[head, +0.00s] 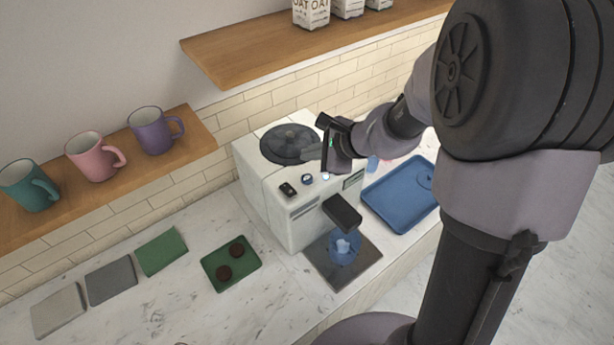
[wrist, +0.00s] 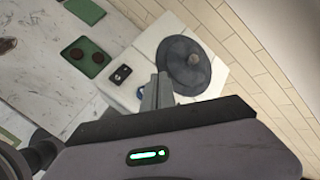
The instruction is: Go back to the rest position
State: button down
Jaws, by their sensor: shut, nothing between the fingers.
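My gripper (head: 326,150) is shut and empty. In the head view it hangs above the white coffee machine (head: 272,196), beside the machine's round dark lid (head: 285,143). In the wrist view the closed fingers (wrist: 157,92) point over the machine's top, with the dark lid (wrist: 186,64) just to their right. My arm reaches in from the right of the head view and covers part of the counter there.
A blue cup (head: 344,250) stands under the machine's spout. A blue tray (head: 392,198) lies to the right. A green tray (head: 216,271) with two dark round items lies to the left. Mugs (head: 95,160) stand on a shelf; another wooden shelf (head: 240,62) holds cartons.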

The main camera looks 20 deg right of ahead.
jog(key=s+a+n+b, duration=0.1)
jog(key=b, duration=0.1)
jog(key=s+a+f+n+b, duration=0.1)
jog(key=s+b, duration=0.1)
jog(key=b, duration=0.1)
jog(key=s+a+f+n+b, duration=0.1)
jog(key=a+n+b, duration=0.1)
jog(key=shift+s+f+g+y+b, duration=0.1)
jog(key=shift+s+g+y+b, duration=0.1)
jog(key=shift+g+y+b, duration=0.15)
jog(key=s+f+n+h+b, duration=0.1)
jog(key=s+f+n+b, duration=0.3)
jog(key=s, duration=0.3)
jog(key=s+f+n+h+b, duration=0.1)
jog(key=s+f+n+b, duration=0.2)
jog(key=s+b, duration=0.4)
jog(key=s+f+n+g+h+b, duration=0.1)
jog(key=s+f+n+h+b, duration=0.1)
jog(key=s+f+n+b, duration=0.2)
jog(key=s+b, duration=0.2)
jog(key=s, duration=0.1)
jog(key=shift+a+f+n, duration=0.25)
jog(key=shift+f+n, duration=0.1)
jog(key=shift+n, duration=0.05)
jog(key=shift+s+b, duration=0.1)
jog(key=shift+b, duration=0.2)
